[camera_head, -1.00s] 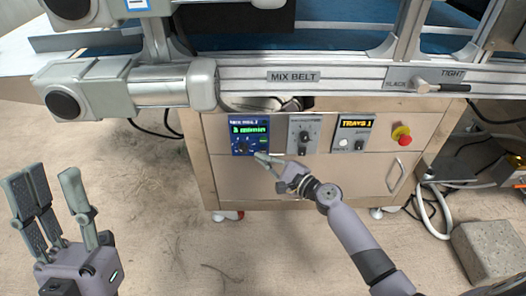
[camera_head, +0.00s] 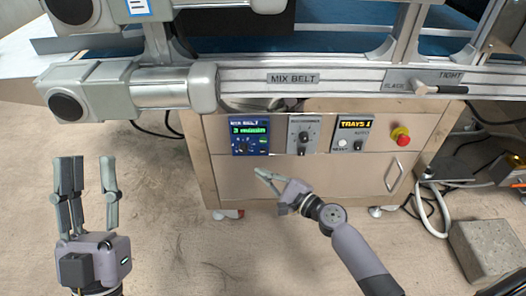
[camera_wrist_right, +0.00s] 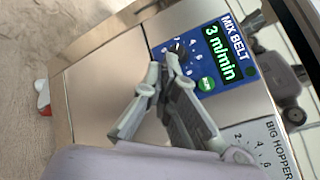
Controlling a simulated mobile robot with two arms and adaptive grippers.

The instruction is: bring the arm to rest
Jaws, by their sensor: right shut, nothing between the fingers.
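My right gripper (camera_head: 262,174) is shut and empty. In the head view it is just below the blue mix belt panel (camera_head: 249,138), in front of the cabinet front and apart from the panel. In the right wrist view the shut fingers (camera_wrist_right: 168,72) overlap the lower part of the panel (camera_wrist_right: 221,50), which reads 3 m/min, near its dark knob (camera_wrist_right: 178,48). My left gripper (camera_head: 92,165) is at the lower left of the head view, open, fingers up, with nothing between them.
The cabinet (camera_head: 340,178) also carries a hopper dial panel (camera_head: 304,134), a trays panel (camera_head: 352,133), a red stop button (camera_head: 400,136) and a handle (camera_head: 394,173). Above runs the conveyor rail (camera_head: 340,79). A concrete block (camera_head: 485,250) and hoses stand at right. The floor between my arms is clear.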

